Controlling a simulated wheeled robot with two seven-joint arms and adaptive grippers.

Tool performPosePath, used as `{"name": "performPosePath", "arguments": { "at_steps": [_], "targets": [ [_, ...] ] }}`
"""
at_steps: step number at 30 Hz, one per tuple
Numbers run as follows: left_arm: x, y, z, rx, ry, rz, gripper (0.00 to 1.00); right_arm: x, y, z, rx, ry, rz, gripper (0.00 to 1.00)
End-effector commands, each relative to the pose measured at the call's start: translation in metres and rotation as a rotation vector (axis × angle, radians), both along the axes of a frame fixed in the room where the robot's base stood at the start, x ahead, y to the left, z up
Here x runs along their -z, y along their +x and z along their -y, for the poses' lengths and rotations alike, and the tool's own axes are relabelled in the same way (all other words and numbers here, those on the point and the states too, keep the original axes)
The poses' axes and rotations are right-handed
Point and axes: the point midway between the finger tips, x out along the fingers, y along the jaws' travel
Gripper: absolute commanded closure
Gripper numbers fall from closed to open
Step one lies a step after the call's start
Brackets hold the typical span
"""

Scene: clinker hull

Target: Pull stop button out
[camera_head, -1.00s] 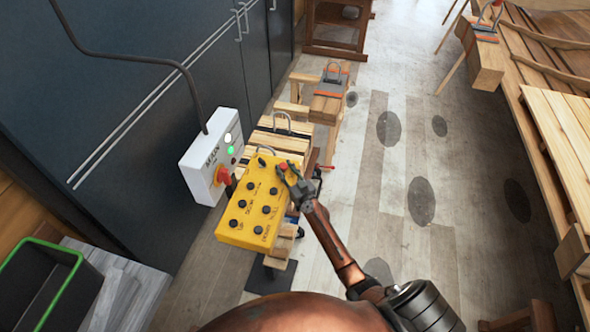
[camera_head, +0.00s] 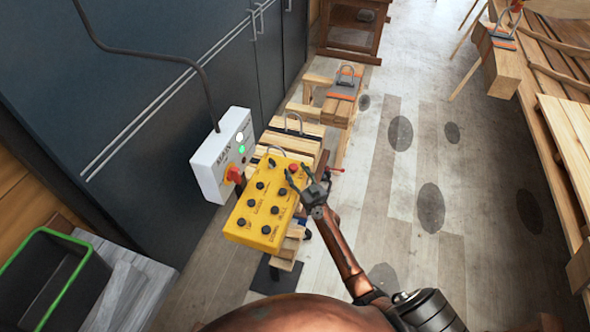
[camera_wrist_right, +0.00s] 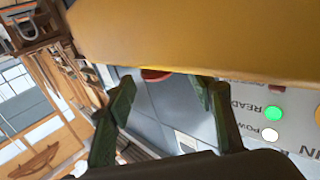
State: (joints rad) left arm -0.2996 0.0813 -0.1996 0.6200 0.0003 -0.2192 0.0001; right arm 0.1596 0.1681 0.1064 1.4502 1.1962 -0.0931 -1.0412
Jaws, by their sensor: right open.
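The red stop button (camera_head: 293,168) is at the top right corner of the yellow control box (camera_head: 250,216). In the right wrist view its red rim (camera_wrist_right: 155,74) shows just past the edge of the yellow box (camera_wrist_right: 200,35). My right gripper (camera_head: 298,177) is open at that corner, with its dark green fingers spread near the button. In the wrist view the red rim lies between the two fingertips (camera_wrist_right: 165,85). Whether either finger touches the button cannot be told. My left gripper is in neither view.
A white main power box (camera_head: 211,165) with a red rotary switch (camera_head: 234,174) and lit lamps stands left of the yellow box. Wooden trestles (camera_head: 290,140) are behind. A green-rimmed bin (camera_head: 45,280) is at lower left.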

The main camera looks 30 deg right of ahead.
Motion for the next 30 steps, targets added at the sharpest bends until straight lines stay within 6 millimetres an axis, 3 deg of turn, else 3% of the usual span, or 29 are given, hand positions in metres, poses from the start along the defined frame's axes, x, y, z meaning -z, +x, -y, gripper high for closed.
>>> {"name": "performPosePath", "arguments": {
  "at_steps": [9, 15, 30],
  "targets": [
    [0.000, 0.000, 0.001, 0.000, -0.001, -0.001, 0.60, 0.001, -0.067, 0.002, 0.002, -0.002, -0.001, 0.51],
    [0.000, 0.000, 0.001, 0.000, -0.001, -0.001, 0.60, 0.000, -0.095, 0.001, 0.002, -0.002, -0.001, 0.51],
    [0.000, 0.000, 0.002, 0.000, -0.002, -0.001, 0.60, -0.001, -0.104, 0.001, 0.002, 0.000, 0.000, 0.51]
  ]
}}
